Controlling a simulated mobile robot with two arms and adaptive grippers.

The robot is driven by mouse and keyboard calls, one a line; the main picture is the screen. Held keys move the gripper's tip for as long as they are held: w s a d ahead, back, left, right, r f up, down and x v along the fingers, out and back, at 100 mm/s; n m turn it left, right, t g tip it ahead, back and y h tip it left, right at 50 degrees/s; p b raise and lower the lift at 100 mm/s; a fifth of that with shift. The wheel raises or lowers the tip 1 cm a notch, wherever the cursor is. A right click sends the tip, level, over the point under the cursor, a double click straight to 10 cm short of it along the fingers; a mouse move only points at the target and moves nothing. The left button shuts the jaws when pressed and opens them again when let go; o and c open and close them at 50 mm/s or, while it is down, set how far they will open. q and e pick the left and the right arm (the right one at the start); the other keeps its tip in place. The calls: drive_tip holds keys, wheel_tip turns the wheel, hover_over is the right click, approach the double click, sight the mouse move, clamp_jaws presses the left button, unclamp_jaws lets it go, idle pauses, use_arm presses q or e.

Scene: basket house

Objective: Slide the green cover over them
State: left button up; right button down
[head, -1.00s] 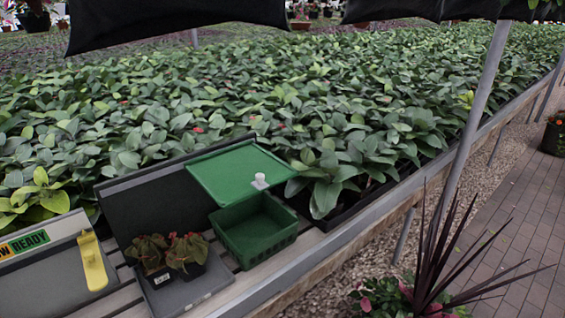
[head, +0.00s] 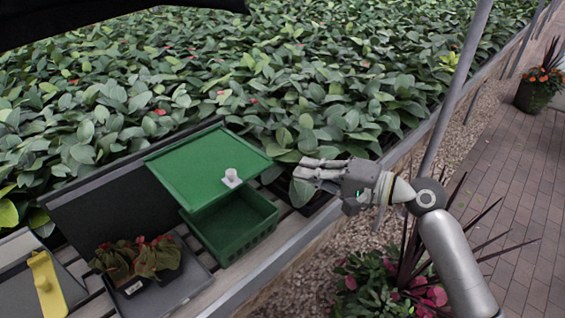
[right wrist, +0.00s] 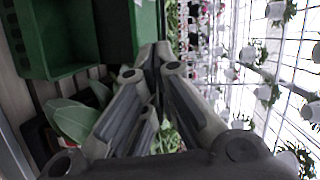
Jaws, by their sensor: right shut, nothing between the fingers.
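A green cover (head: 205,170) with a white knob (head: 231,178) sits over the back part of an open green basket (head: 235,228) on the slatted bench. The front part of the basket is uncovered and looks empty. My right gripper (head: 302,170) is to the right of the cover, apart from it, with its fingers pointing left. It is shut and empty. In the right wrist view the shut fingers (right wrist: 157,62) are in the middle, with the green basket (right wrist: 55,35) at upper left. My left gripper is not in view.
Two small potted plants (head: 137,263) stand in an open dark grey case (head: 190,288) left of the basket. A yellow-handled tool (head: 47,284) lies further left. Dense leafy plants (head: 270,75) fill the bench behind. A spiky plant (head: 400,250) stands below my right arm.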

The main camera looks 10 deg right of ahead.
drive_tip(key=s+a+p+x, duration=0.1)
drive_tip(key=s+p+x, duration=0.1)
drive_tip(key=x, duration=1)
drive_tip(key=shift+a+f+p, duration=0.2)
drive_tip(key=shift+a+p, duration=0.1)
drive_tip(key=shift+p, duration=0.6)
